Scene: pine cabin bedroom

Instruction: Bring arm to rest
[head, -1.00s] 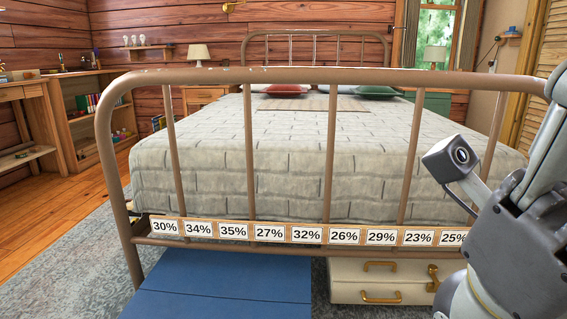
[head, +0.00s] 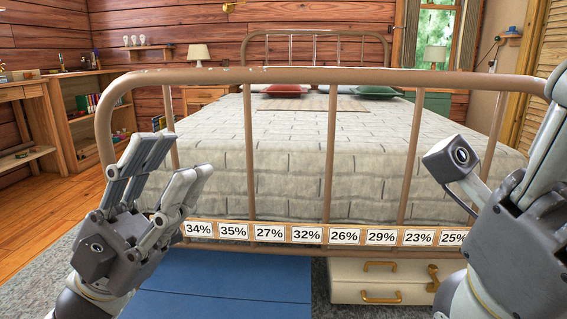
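My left gripper (head: 184,155) is at the lower left in front of the bed's footboard. Its two grey fingers point up and to the right, with a gap between their tips and nothing held. My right gripper (head: 535,175) is at the right edge, also in front of the footboard. It is partly cut off by the picture edge, and its fingertips cannot be made out, so its opening is unclear. No held object shows at it.
The bed's brown metal footboard (head: 330,78) spans the view close ahead, with a row of percentage cards (head: 300,235) along its lower rail. A blue box (head: 220,285) and a cream drawer unit (head: 375,272) stand low in front. Wooden floor (head: 40,225) is clear at left.

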